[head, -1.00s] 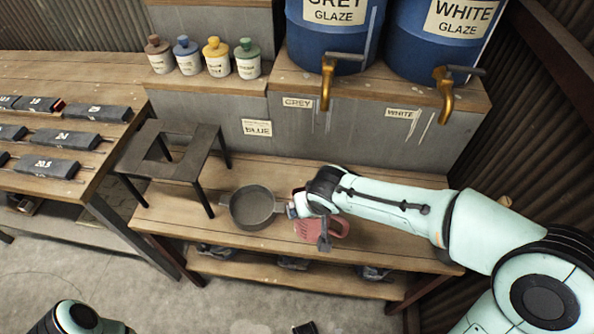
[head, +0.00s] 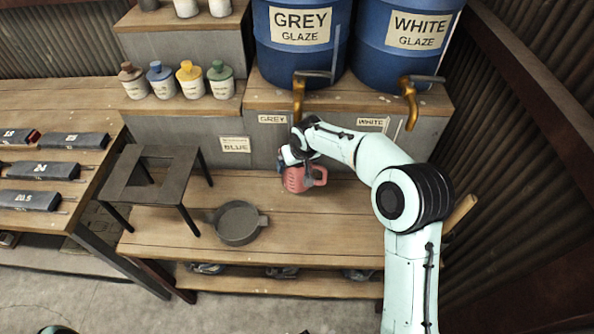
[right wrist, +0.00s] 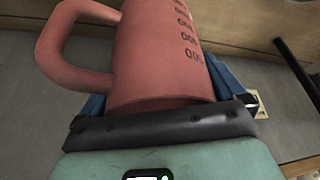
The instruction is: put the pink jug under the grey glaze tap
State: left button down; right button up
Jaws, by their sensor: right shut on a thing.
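The pink jug (head: 297,180) stands upright at the back of the wooden bench, below the grey glaze tap (head: 298,98) in the head view. Its handle points right there. The jug also fills the right wrist view (right wrist: 160,60), with dark measuring marks on its side and its handle to the left. My right gripper (head: 293,160) is shut on the jug's body, with blue fingers on both sides of it. I cannot tell whether the jug's base touches the bench. My left gripper is not in view.
A grey pan (head: 240,223) sits on the bench (head: 310,235), left of and nearer than the jug. A dark stand (head: 152,178) is further left. The white glaze tap (head: 408,100) hangs to the right. Several bottles (head: 190,80) stand on the ledge. The bench in front of the jug is clear.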

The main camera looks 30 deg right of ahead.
jog(key=shift+w+d+f, duration=0.1)
jog(key=shift+f, duration=2.6)
jog(key=shift+f, duration=0.15)
jog(key=o, duration=0.9)
jog(key=shift+o, duration=0.2)
